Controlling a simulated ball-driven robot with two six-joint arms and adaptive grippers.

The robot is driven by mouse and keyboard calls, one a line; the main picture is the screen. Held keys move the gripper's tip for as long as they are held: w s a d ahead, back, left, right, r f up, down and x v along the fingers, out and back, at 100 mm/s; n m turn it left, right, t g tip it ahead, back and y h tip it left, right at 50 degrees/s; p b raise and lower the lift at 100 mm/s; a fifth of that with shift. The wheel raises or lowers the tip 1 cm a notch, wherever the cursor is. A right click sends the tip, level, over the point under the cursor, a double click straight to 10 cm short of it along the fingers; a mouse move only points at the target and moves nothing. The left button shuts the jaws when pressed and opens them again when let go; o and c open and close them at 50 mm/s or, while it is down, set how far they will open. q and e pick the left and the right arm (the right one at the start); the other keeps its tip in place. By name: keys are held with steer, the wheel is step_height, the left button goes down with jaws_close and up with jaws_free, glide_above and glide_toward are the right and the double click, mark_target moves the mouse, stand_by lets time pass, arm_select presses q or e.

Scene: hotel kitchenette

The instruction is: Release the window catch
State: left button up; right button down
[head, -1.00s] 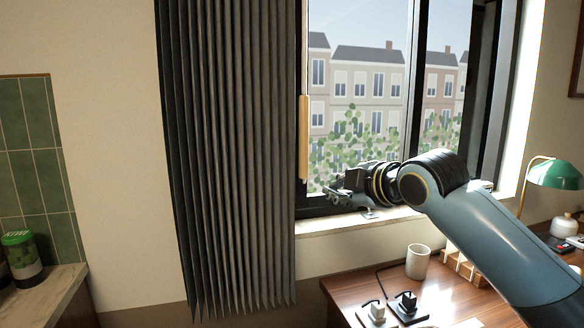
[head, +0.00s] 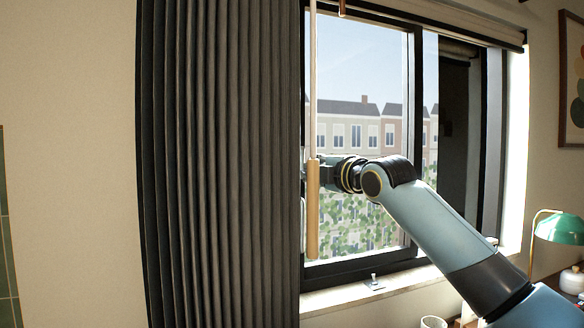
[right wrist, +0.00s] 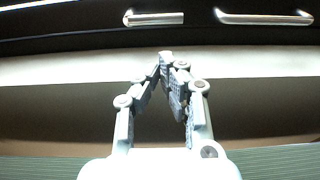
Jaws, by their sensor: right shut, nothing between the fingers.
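My right gripper (head: 322,172) reaches in from the right, in front of the window glass. A grey metal piece (head: 303,158) shows at the left frame by the gripper. Which part is the catch I cannot tell. My left gripper is out of view.
A dark grey curtain (head: 215,170) hangs left of the window. The wooden pull (head: 313,210) hangs close to my gripper. A small metal fitting (head: 374,282) stands on the sill (head: 335,299). A white cup (head: 433,322) and green lamp (head: 560,229) are lower right.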

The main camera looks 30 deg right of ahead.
mark_target(300, 167)
steer(key=w+p, duration=0.1)
steer(key=w, duration=0.4)
steer(key=shift+a+r, duration=0.1)
steer(key=shift+r, duration=0.05)
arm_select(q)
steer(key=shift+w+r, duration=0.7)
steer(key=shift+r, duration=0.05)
arm_select(e)
steer(key=w, duration=0.3)
steer(key=shift+w, duration=0.35)
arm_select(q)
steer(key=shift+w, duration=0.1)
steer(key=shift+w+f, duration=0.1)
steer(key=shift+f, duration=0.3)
arm_select(e)
steer(key=shift+f+n, duration=0.3)
steer(key=shift+n, duration=0.1)
